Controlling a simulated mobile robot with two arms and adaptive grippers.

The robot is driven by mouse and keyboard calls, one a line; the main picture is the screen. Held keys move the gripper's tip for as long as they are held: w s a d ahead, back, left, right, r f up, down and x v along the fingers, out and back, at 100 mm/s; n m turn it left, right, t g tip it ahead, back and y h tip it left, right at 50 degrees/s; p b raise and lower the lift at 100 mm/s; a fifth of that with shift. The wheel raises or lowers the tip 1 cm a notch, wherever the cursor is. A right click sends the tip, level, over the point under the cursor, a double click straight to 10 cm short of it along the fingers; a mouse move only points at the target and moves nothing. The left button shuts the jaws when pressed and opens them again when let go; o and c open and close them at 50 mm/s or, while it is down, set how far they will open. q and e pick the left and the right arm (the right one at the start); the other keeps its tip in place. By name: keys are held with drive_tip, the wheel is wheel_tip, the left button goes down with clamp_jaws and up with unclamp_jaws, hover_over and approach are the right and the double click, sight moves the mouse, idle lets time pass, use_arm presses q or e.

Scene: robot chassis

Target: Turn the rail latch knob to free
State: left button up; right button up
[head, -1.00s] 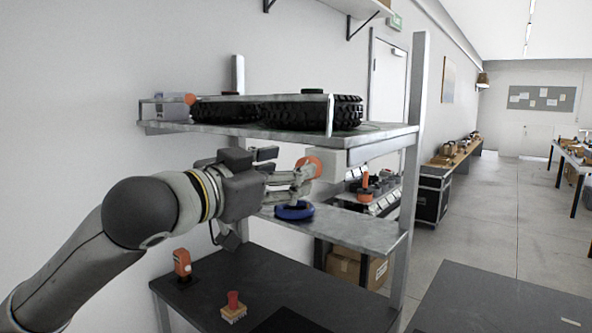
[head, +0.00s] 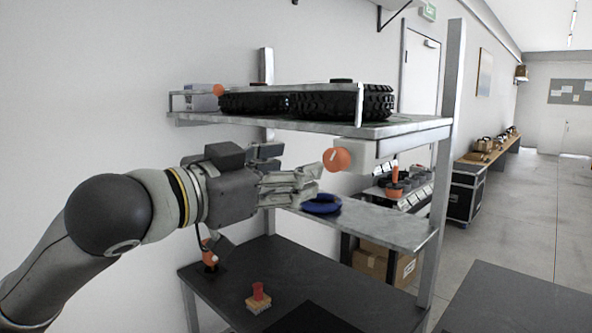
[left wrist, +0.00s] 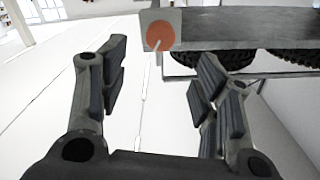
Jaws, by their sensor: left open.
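The orange round latch knob (head: 338,160) sits on a white block (head: 361,154) at the front end of the upper shelf. A pale line shows on its face, tilted slightly off vertical. In the left wrist view the knob (left wrist: 160,36) is at top centre, beyond the fingers, with a light bar pointing down from its middle. My left gripper (head: 302,170) is open and empty, just left of the knob and apart from it. In the left wrist view my left gripper (left wrist: 164,65) has its fingers spread wide. My right gripper is not in view.
Black tyres (head: 325,102) lie on the upper shelf (head: 310,126). A blue ring (head: 322,205) lies on the lower shelf (head: 385,228). A red-topped brush (head: 258,297) stands on the dark bench (head: 225,282). A metal post (head: 446,150) rises at the right.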

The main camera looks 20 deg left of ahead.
use_arm(q)
drive_tip(key=shift+s+a, duration=0.1)
drive_tip(key=shift+s, duration=0.2)
drive_tip(key=shift+w, duration=0.1)
idle(0.3)
wheel_tip(320, 180, up, 10)
idle(0.6)
